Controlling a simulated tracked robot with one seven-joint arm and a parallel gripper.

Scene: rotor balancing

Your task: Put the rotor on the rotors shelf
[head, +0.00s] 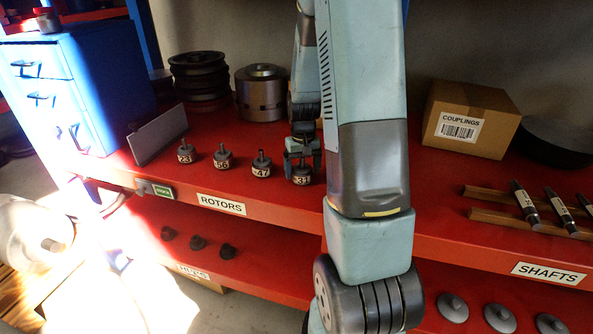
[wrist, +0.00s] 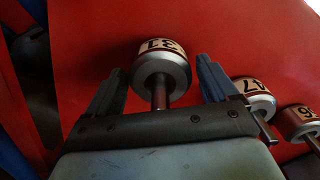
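A grey rotor (head: 301,175) with a cream number band, apparently 31, stands upright on the red shelf (head: 275,196) at the right end of a row of rotors. My gripper (head: 302,155) is above it, pointing down, with its fingers spread. In the wrist view the rotor (wrist: 161,75) sits between the fingertips, its shaft pointing toward the palm, and gaps show on both sides. The fingers (wrist: 160,88) are open and do not seem to touch it. The ROTORS label (head: 221,204) is on the shelf's front edge, left of this rotor.
Rotors 47 (head: 261,164), 56 (head: 223,157) and 23 (head: 185,152) stand to the left. Rotor 47 (wrist: 254,98) is close beside one finger. A metal cylinder (head: 262,93) and dark pulleys (head: 199,76) stand behind. A couplings box (head: 468,119) and shafts (head: 558,207) are to the right.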

